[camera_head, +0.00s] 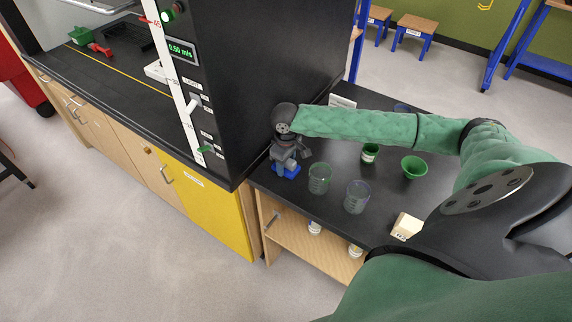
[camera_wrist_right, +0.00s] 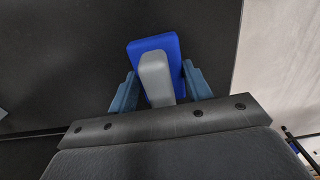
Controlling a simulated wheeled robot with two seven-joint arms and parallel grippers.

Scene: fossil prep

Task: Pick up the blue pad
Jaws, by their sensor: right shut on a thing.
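The blue pad (camera_head: 290,172) is at the left end of the side counter, beside the black cabinet, in the head view. In the right wrist view the blue pad (camera_wrist_right: 150,46) has a grey grip block (camera_wrist_right: 156,76) on top. My right gripper (camera_head: 284,164) points down over it. In the wrist view its two blue-grey fingers stand on either side of the grey block, and it is shut on the pad. The fingers partly hide the pad in the head view. I cannot tell whether the pad touches the counter. My left gripper is not in view.
Two clear beakers, one nearer the pad (camera_head: 319,180) and one further right (camera_head: 357,198), stand on the dark counter (camera_head: 330,220). A small labelled jar (camera_head: 369,154), a green bowl (camera_head: 414,167) and a cream box (camera_head: 406,226) stand further right. The black cabinet wall (camera_head: 265,80) is close on the left.

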